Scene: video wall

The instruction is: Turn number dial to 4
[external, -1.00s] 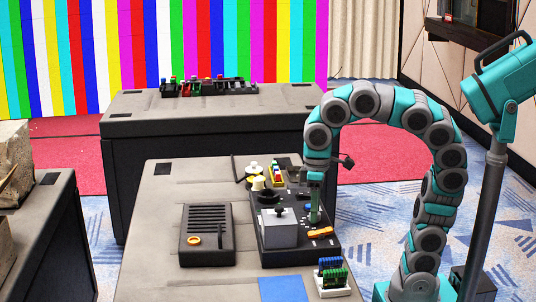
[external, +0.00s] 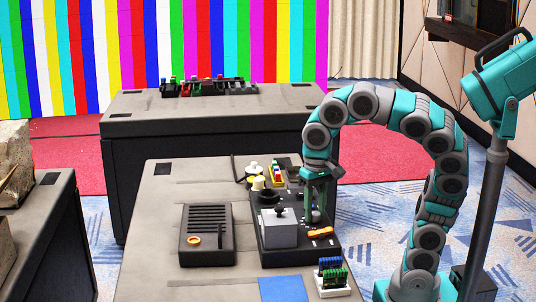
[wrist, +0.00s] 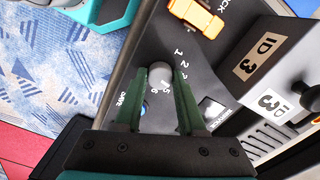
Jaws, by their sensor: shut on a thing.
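The number dial (wrist: 160,74) is a small round grey knob on a dark panel, with white numerals around it. I can make out 1, 2, 5 and 6; the 4 is not visible, and a finger covers part of the ring. My gripper (wrist: 157,74) has its green fingers on either side of the knob and is shut on it. In the external view my gripper (external: 316,217) points down at the right side of the black control box (external: 302,250), and the dial is hard to make out there. I cannot tell which numeral the knob points to.
An orange handle (wrist: 197,17) sits on the same panel, close to the dial. A grey box labelled ID 3 (wrist: 262,60) stands beside it. A blue button (wrist: 143,108) is partly hidden by a finger. A grilled console (external: 207,235) lies left on the table.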

